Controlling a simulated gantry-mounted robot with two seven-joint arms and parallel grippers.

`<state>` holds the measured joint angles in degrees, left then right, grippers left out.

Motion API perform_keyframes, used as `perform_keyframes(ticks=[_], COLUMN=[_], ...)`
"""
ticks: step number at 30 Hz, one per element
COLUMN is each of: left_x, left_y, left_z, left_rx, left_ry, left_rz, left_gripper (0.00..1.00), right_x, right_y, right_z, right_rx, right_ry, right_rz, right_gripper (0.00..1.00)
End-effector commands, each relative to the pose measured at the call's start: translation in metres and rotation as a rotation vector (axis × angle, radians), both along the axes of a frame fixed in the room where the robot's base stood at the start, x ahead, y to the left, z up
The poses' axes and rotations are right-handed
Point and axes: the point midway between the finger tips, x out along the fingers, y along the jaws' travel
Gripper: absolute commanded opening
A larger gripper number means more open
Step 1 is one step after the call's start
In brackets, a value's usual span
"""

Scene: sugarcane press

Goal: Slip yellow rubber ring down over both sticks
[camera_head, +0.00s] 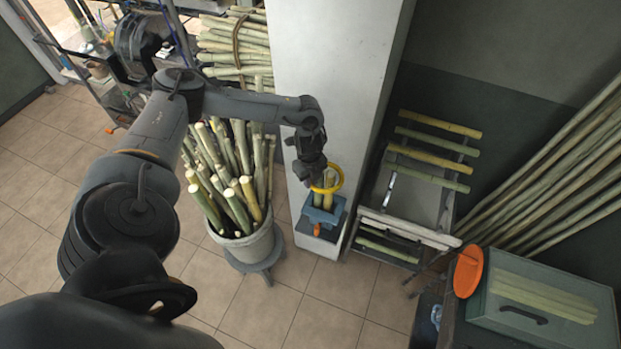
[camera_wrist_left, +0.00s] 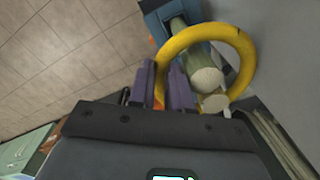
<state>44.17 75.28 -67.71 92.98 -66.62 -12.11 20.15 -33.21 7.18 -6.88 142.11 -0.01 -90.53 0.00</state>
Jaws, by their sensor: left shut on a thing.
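My left gripper (camera_head: 315,181) is shut on one side of the yellow rubber ring (camera_head: 342,178), above the blue holder (camera_head: 325,216). Two short green sticks (camera_head: 327,200) stand upright in the holder. The left wrist view shows the gripper fingers (camera_wrist_left: 166,78) at the left side of the ring (camera_wrist_left: 244,62). The pale ends of both sticks (camera_wrist_left: 207,81) show inside the ring's opening there. The ring appears to be around or just over the stick tops; its exact height is unclear. My right gripper is out of view.
A bucket of cane (camera_head: 245,250) stands on a stool left of the holder. A white pillar (camera_head: 325,90) rises behind. A rack with cane pieces (camera_head: 425,165) is to the right. An orange disc (camera_head: 468,271) and a green box (camera_head: 545,305) are at lower right.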

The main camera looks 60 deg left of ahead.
Motion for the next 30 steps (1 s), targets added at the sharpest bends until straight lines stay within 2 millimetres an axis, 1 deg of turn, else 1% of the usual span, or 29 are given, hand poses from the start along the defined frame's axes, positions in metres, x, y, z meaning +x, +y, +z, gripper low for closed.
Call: perform_keyframes(ticks=[6,7,12,13,17,18,20,21,22,30], left_x=[0.0004,0.0004,0.0004,0.0004,0.0004,0.0003,0.0004,0.0004,0.0004,0.0004], left_y=[0.0001,0.0001,0.0001,0.0001,0.0001,0.0001,0.0001,0.0001,0.0001,0.0002], left_z=[0.0000,0.0000,0.0001,0.0001,0.0002,0.0001,0.0001,0.0001,0.0001,0.0001], left_rx=[0.000,0.000,0.000,0.000,0.000,0.000,0.000,0.000,0.000,0.000], left_ry=[-0.001,-0.001,-0.001,-0.001,-0.001,-0.001,-0.001,-0.001,-0.001,-0.001], left_rz=[0.000,0.000,0.000,0.000,0.000,0.000,0.000,0.000,0.000,0.000], left_gripper=[0.00,0.20,0.46,0.48,0.48,0.51,0.60,0.66,0.69,0.69], right_x=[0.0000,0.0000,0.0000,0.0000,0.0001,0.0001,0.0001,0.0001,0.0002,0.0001], right_y=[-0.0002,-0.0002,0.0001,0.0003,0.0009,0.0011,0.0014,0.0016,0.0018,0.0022], right_z=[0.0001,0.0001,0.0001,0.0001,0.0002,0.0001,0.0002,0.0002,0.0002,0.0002], right_rx=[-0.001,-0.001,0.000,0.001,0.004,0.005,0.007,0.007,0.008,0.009], right_ry=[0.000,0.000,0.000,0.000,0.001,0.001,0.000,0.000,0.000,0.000], right_rz=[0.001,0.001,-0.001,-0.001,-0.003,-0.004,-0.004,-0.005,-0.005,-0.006], right_gripper=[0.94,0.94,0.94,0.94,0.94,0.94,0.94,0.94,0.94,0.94])
